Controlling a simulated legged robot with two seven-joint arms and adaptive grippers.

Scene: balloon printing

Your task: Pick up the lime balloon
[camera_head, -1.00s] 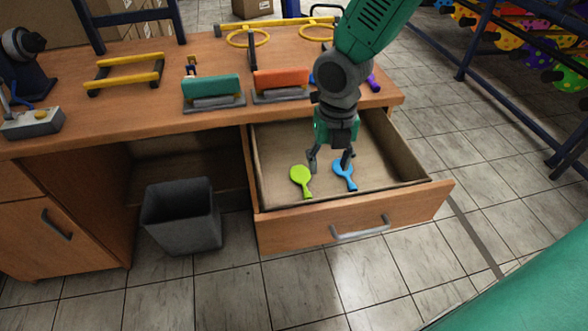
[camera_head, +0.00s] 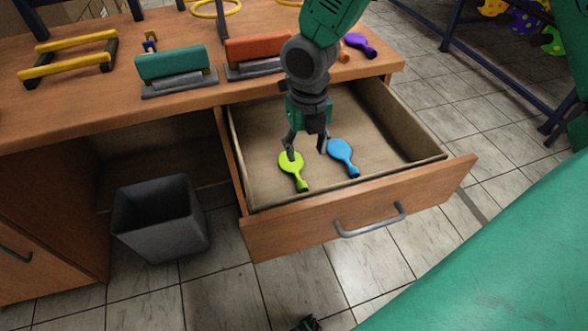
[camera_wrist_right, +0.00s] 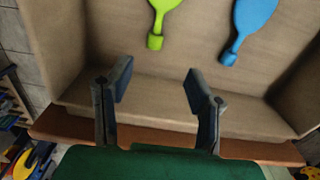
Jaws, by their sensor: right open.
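The lime balloon (camera_head: 292,165) lies flat in the open desk drawer (camera_head: 345,197), its neck pointing toward the drawer front. A blue balloon (camera_head: 342,153) lies just to its right. My right gripper (camera_head: 307,150) is open and empty, pointing down above the drawer, with its left finger over the lime balloon's upper edge and its right finger near the blue one. In the right wrist view, the open fingers (camera_wrist_right: 158,85) are apart from the lime balloon (camera_wrist_right: 164,8), whose neck hangs from the top edge. The blue balloon (camera_wrist_right: 252,22) is at the upper right.
Drawer walls enclose both balloons; bare drawer floor lies behind and right of them. A dark bin (camera_head: 160,220) stands on the floor at left.

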